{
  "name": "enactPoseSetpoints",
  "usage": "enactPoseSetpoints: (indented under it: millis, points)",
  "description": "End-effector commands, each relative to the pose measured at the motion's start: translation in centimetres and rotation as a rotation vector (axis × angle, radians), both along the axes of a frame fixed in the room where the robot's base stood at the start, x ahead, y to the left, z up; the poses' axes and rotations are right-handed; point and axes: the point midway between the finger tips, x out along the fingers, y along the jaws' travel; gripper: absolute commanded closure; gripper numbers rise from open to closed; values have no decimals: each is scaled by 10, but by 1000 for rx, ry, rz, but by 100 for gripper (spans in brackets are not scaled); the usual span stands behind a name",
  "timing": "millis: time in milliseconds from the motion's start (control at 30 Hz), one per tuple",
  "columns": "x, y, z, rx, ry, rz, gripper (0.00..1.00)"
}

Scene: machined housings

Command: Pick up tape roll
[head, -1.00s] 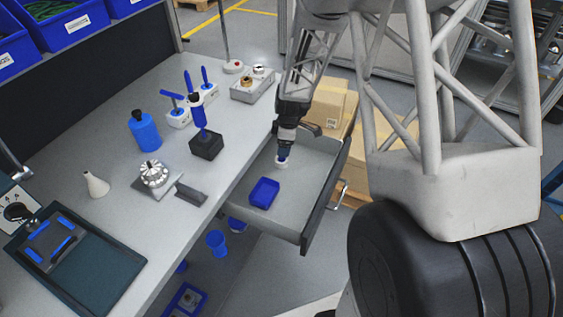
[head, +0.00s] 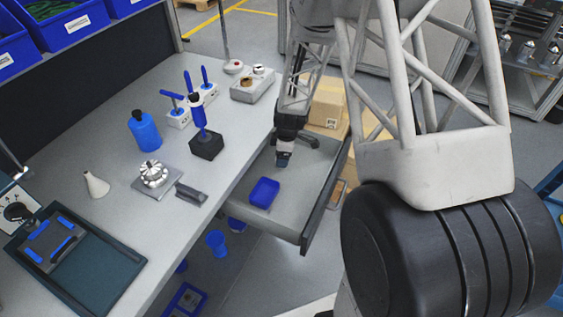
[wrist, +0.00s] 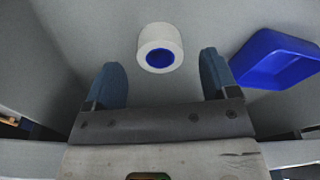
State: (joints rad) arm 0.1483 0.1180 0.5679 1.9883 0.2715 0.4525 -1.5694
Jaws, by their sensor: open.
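The tape roll (wrist: 160,47) is white with a blue core and lies on the grey floor of the open drawer (head: 318,205). In the wrist view it is just beyond my gripper (wrist: 160,72), roughly centred between the two blue fingertips. The fingers are spread apart with nothing between them, and no contact with the roll shows. In the head view my gripper (head: 283,160) points down into the drawer and hides the roll. I cannot tell the exact height of the fingertips above the drawer floor.
A blue tray (head: 264,191) sits in the drawer, right of the roll in the wrist view (wrist: 275,60). The drawer walls stand around my gripper. The bench (head: 120,215) beside it holds a blue bottle (head: 144,131) and several fixtures. Cardboard boxes (head: 327,104) stand behind the drawer.

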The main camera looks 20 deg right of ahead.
Motion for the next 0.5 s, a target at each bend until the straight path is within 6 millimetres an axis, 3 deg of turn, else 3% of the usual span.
enactPoseSetpoints:
  millis: [200,500]
  points:
    - [1,2,-19,0,1,1,20]
    - [1,3,-24,0,0,1,20]
